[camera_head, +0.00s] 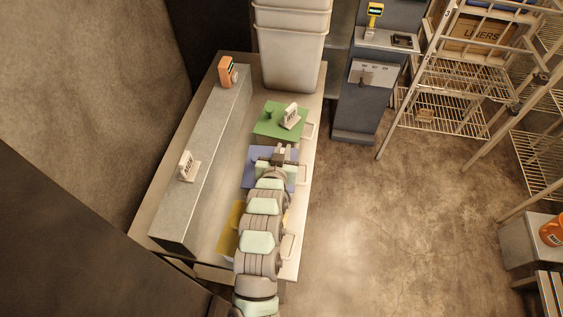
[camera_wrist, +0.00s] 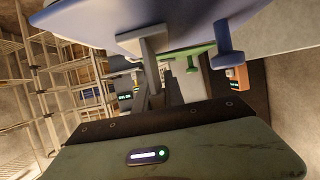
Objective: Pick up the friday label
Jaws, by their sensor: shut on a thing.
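My gripper (camera_head: 278,157) is over the blue panel (camera_head: 251,180) on the counter. In the wrist view its fingers (camera_wrist: 152,82) are shut on a small pale piece (camera_wrist: 143,40) right against the blue panel. It looks like a label, but its face is turned away or covered, so I cannot read any day on it. A white label (camera_head: 290,115) with dark print stands on the green panel beyond my gripper. Another white label (camera_head: 187,165) stands on the grey ledge to the left. Their print is too small to read surely.
An orange device (camera_head: 228,72) sits at the ledge's far end. Stacked pale bins (camera_head: 292,45) stand at the counter's back. A blue peg (camera_wrist: 228,55) sticks out from the blue panel near my fingers. A yellow panel (camera_head: 229,230) lies partly under my arm.

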